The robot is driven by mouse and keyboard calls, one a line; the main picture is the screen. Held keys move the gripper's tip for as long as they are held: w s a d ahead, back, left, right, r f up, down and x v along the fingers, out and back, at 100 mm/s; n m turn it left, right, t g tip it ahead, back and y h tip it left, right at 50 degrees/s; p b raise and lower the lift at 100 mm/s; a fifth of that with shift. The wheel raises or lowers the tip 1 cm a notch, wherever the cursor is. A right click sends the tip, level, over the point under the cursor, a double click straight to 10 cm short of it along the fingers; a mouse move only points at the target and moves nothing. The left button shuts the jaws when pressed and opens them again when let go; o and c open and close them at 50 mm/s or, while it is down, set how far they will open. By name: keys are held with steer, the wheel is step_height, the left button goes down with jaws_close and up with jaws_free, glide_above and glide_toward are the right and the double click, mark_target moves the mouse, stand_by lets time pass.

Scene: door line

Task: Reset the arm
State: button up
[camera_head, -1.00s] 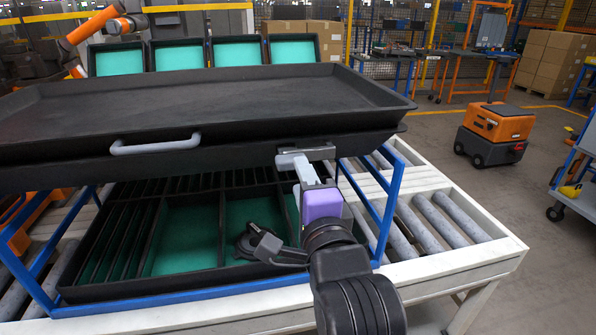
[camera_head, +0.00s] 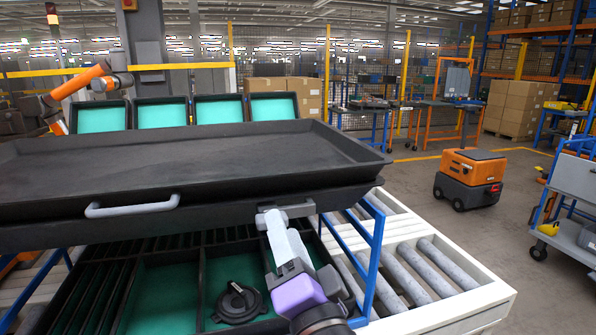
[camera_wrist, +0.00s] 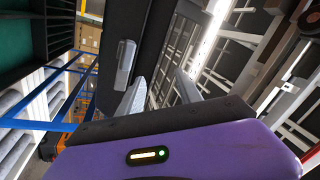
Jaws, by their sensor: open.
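My gripper (camera_head: 287,213) has a purple body and grey fingers. In the head view it is in front of the near right part of the large black tray lid (camera_head: 230,160), to the right of the lid's grey handle (camera_head: 133,206). In the wrist view my gripper (camera_wrist: 158,92) shows two fingers spread apart with nothing between them. The grey handle (camera_wrist: 125,63) on the black panel lies beyond the left finger there, apart from it.
Below the lid is a black divided tray with green floors (camera_head: 160,298), holding a round black part (camera_head: 238,302). A blue frame (camera_head: 374,255) stands beside it on a roller conveyor (camera_head: 430,272). An orange mobile robot (camera_head: 470,178) stands on the floor at right.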

steer(key=s+d+f+n+p, duration=0.1)
steer(key=s+d+f+n, duration=0.4)
steer(key=s+d+f, duration=0.3)
steer(key=s+d+f+n, duration=0.5)
steer(key=s+d+f, duration=0.15)
steer(key=s, duration=0.35)
steer(key=s+d+f+m+g+h+p, duration=0.1)
steer(key=s+d+f+g+h, duration=0.1)
steer(key=s, duration=0.8)
steer(key=s+d+f+m+g+h, duration=0.1)
steer(key=s+d+f+g+h, duration=0.2)
steer(key=s+f, duration=0.4)
steer(key=s+d+h, duration=0.1)
steer(key=s+d, duration=0.1)
steer(key=s, duration=0.2)
steer(key=shift+d+p, duration=0.2)
steer(key=shift+p, duration=0.2)
steer(key=shift+f, duration=0.1)
